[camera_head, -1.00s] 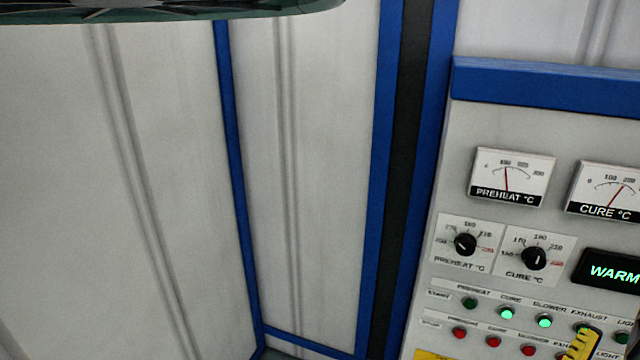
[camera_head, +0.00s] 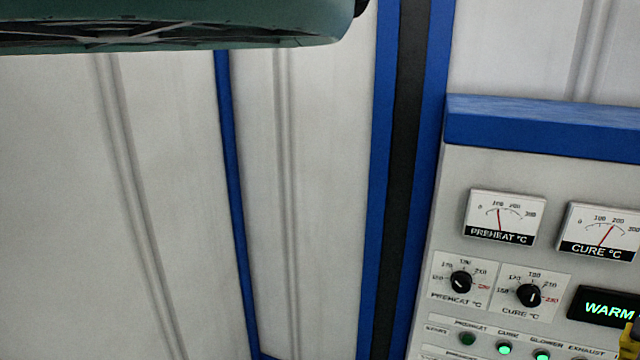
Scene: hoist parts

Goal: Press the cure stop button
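The control panel (camera_head: 455,205) stands at the right. Its start row shows at the bottom edge: a dark green preheat button (camera_head: 467,339), a lit green cure button (camera_head: 504,348) and a lit green blower button (camera_head: 542,356). The stop row, with the cure stop button, is below the frame and cannot be seen. A small yellow piece, apparently part of my gripper (camera_head: 629,343), shows at the lower right edge in front of the panel. Its fingers cannot be made out, nor whether it touches the panel.
Two dials, preheat (camera_head: 460,282) and cure (camera_head: 530,295), sit below two gauges. A dark display (camera_head: 603,306) reads WARM. A teal overhead object (camera_head: 180,35) hangs at the upper left. Pale wall panels (camera_head: 180,180) with blue edging fill the left.

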